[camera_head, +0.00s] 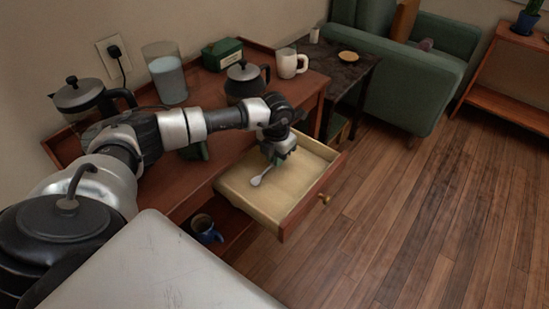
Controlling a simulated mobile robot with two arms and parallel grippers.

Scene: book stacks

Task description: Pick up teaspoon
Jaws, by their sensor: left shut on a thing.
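The teaspoon (261,177) is small and silvery, and its bowl end shows over the open drawer (302,185). My left gripper (272,160) points down over the drawer and is shut on the teaspoon's other end, which the fingers hide. I cannot tell whether the spoon still touches the drawer floor. The drawer is pulled out of the wooden cabinet (228,142) and has a brass knob on its front. My right gripper is not in view.
On the cabinet top stand a white mug (290,63), a dark teapot (245,80), a green box (222,54) and a glass jar (168,80). A blue mug (206,229) sits below the drawer. A dark side table (341,75) is beyond. Floor at right is clear.

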